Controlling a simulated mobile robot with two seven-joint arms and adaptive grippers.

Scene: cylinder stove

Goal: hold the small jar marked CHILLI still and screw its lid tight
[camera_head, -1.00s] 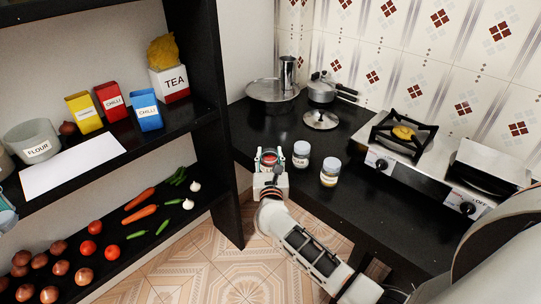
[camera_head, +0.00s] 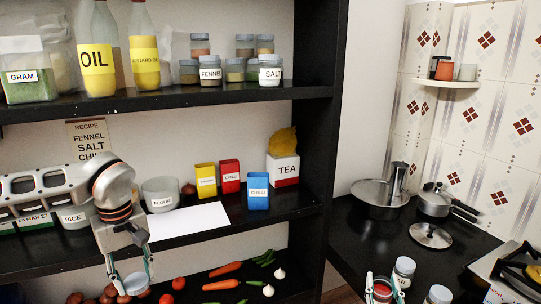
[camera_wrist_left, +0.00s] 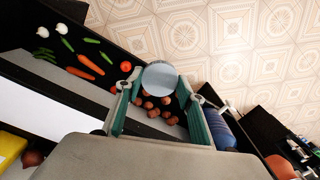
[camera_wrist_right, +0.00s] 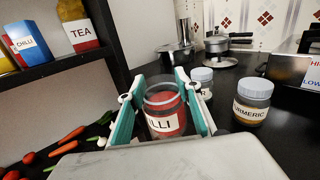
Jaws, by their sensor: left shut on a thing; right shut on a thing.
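The small jar marked CHILLI (camera_wrist_right: 165,120) has red contents and an open, lidless top in the right wrist view. My right gripper (camera_wrist_right: 166,100) is shut around it, one finger on each side. The jar (camera_head: 382,291) shows at the head view's bottom edge, between the fingers of my right gripper (camera_head: 383,283). My left gripper (camera_head: 133,277) is shut on a round grey-blue lid (camera_wrist_left: 160,77), which also shows in the head view (camera_head: 137,284). It holds the lid in front of the shelves, well left of the jar.
Two lidded jars, one marked TURMERIC (camera_wrist_right: 251,107), stand on the black counter beside the CHILLI jar. The stove (camera_head: 507,270) is at right. The shelf unit (camera_head: 316,150) with its dark upright panel lies between the left gripper and the counter.

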